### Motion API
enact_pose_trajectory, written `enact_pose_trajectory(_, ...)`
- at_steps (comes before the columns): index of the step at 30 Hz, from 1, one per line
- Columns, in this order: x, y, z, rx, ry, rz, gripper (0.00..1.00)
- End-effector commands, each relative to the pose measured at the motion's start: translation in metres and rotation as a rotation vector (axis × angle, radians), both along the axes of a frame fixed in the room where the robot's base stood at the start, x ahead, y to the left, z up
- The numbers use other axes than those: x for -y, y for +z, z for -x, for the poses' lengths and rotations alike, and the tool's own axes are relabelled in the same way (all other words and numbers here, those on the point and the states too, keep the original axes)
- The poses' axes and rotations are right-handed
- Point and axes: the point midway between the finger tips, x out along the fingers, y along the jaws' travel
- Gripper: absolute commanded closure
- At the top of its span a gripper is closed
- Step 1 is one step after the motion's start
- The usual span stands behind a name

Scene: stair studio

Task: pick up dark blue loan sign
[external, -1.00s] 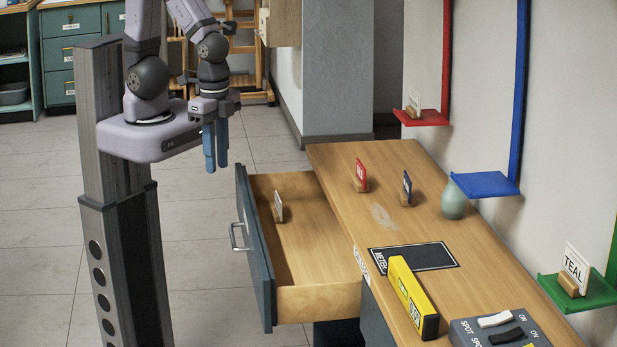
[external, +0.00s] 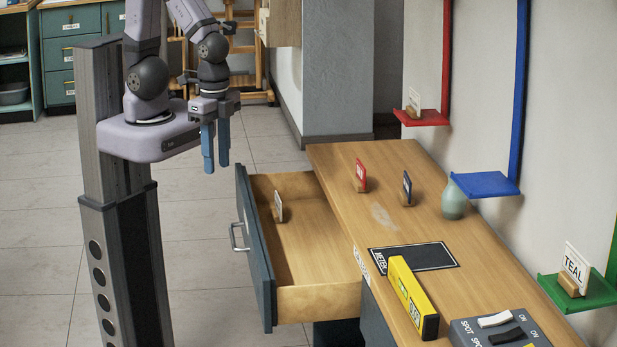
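The dark blue sign (external: 407,187) stands upright in a small wooden holder on the wooden counter, right of a red sign (external: 361,175) in a similar holder. Its face is turned nearly edge-on, so I cannot read it. My gripper (external: 215,150) hangs to the left, above the floor and outside the open drawer, well away from the sign. Its two blue fingers point down with a narrow gap between them, and nothing shows in the gap.
An open drawer (external: 297,302) holds a white sign (external: 279,206). A green vase (external: 454,201) stands right of the blue sign, near a blue shelf (external: 484,184). A black mat (external: 413,257), yellow meter (external: 412,298) and switch box (external: 500,331) occupy the counter's front.

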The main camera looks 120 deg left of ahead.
Motion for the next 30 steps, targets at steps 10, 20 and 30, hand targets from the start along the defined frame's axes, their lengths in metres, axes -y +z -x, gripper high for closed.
enact_pose_trajectory(10,0.0,0.0,0.0,0.0,0.0,0.0,0.16)
enact_pose_trajectory(20,-0.001,-0.006,-0.018,0.045,0.022,0.009,0.16)
enact_pose_trajectory(30,-0.042,-0.039,-0.153,0.42,0.217,0.014,0.16)
